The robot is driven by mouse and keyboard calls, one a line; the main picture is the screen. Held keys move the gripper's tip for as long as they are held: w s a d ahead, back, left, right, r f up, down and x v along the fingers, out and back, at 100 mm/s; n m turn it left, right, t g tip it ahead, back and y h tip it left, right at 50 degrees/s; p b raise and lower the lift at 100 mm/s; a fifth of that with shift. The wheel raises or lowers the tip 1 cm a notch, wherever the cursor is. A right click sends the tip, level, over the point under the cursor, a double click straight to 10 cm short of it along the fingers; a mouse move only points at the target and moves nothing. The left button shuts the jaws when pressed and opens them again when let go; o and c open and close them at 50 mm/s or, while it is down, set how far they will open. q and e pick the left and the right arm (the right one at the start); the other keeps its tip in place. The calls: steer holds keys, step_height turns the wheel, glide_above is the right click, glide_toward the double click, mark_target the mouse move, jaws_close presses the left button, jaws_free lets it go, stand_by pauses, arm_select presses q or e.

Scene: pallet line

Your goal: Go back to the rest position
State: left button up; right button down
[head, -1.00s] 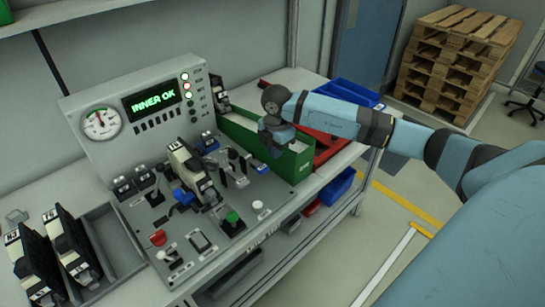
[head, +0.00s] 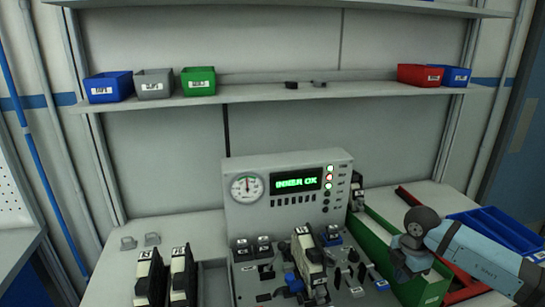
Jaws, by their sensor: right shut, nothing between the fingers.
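My right arm comes in from the right side. Its gripper (head: 402,268) is shut and empty, over or at the green bin (head: 378,243) right of the test panel; I cannot tell whether it touches the bin. The grey test panel (head: 290,206) stands on the bench with a round gauge (head: 247,187) and a lit green display (head: 296,184). A black and white unit (head: 311,262) sits in the fixture in front of the panel. My left gripper does not show.
Two black and white units (head: 183,276) stand at the left of the bench, beside a grey tray (head: 213,280). A red tray (head: 463,284) and a blue tray (head: 497,233) lie at the right. The shelf (head: 250,97) above carries small bins. The back wall is clear below it.

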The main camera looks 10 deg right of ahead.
steer(key=s+a+f+n+y, duration=0.2)
steer(key=a+y, duration=0.2)
steer(key=a, duration=0.3)
steer(key=s+a+f+n+y, duration=0.2)
steer(key=s+a+y, duration=0.1)
steer(key=a, duration=0.5)
steer(key=s+a+r+m+t+y+p, duration=0.1)
steer(key=s+a+r+m+t+y, duration=0.1)
steer(key=a+t+y, duration=0.3)
steer(key=s+a+r+m+t+y+p, duration=0.1)
steer(key=s+a+r+m+t+y, duration=0.15)
steer(key=a+y, duration=0.35)
steer(key=s+d+f+m+t+h, duration=0.1)
steer(key=s+d+f+m+h, duration=0.1)
steer(key=s+f+m+h, duration=0.5)
steer(key=s+d+f+m+t+h+p, duration=0.1)
steer(key=s+d+f+m+t+h, duration=0.1)
steer(key=s+f+m+h, duration=0.5)
step_height(320, 180, down, 2)
steer(key=shift+d+f+m+h+p, duration=0.15)
steer(key=shift+d+m+h+p, duration=0.15)
steer(key=shift+d+m+h, duration=0.5)
steer(key=shift+s+t, duration=0.1)
steer(key=shift+t, duration=0.15)
